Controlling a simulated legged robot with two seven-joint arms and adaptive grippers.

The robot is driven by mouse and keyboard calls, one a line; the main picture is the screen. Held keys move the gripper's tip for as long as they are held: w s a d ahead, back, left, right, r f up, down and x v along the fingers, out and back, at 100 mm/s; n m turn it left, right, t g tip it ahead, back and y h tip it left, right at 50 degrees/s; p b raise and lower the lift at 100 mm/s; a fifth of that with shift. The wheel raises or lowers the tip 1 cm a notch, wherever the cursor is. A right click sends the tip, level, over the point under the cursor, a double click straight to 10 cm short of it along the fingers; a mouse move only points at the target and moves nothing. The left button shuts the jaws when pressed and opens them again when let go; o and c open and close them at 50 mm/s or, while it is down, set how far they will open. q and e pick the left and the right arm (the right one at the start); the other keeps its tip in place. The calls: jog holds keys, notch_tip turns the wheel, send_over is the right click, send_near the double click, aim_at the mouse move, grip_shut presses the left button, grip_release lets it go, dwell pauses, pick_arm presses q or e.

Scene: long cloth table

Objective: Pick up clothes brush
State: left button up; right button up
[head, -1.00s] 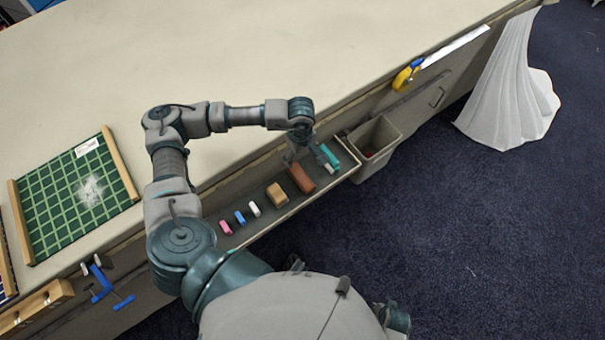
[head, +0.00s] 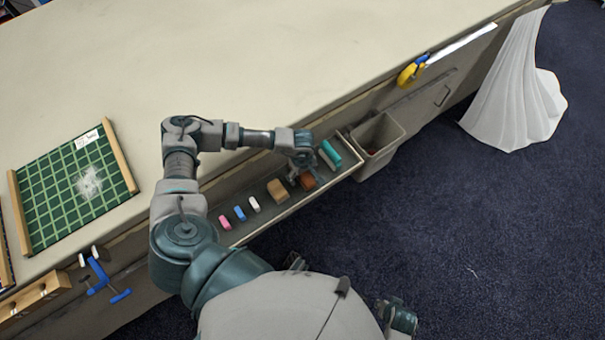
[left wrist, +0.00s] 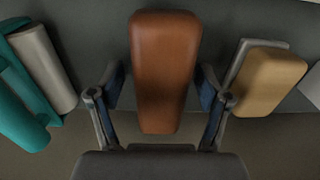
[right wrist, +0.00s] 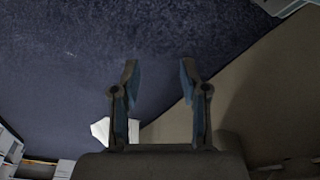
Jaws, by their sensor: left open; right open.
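The clothes brush looks to be the long reddish-brown rounded block (head: 307,181) lying in the narrow tray on the table's front side. My left gripper (head: 299,174) is over it and hides part of it in the head view. In the left wrist view the brown brush (left wrist: 165,60) lies between the two open fingers of my left gripper (left wrist: 159,82), with a visible gap on each side. My right gripper (right wrist: 158,66) is open and empty above the dark blue carpet, away from the tray.
In the tray (head: 240,233), a tan block (head: 278,191) lies left of the brush and a teal piece (head: 330,153) right of it. Small white, blue and pink pieces lie farther left. A grey bin (head: 378,135) hangs at the tray's right end. The tabletop (head: 270,60) is mostly clear.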

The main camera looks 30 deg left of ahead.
pick_arm(q)
jog(key=shift+c, duration=1.4)
jog(key=shift+a, duration=0.1)
jog(key=c, duration=1)
jog(key=shift+r, duration=0.15)
jog(key=shift+c, duration=0.3)
notch_tip(320, 180, up, 10)
jog(key=shift+f+p, duration=0.1)
jog(key=shift+p, duration=0.5)
pick_arm(e)
jog(key=f, duration=0.3)
jog(key=shift+s+d+f, duration=0.1)
jog(key=shift+s+f, duration=0.1)
jog(key=shift+s, duration=0.2)
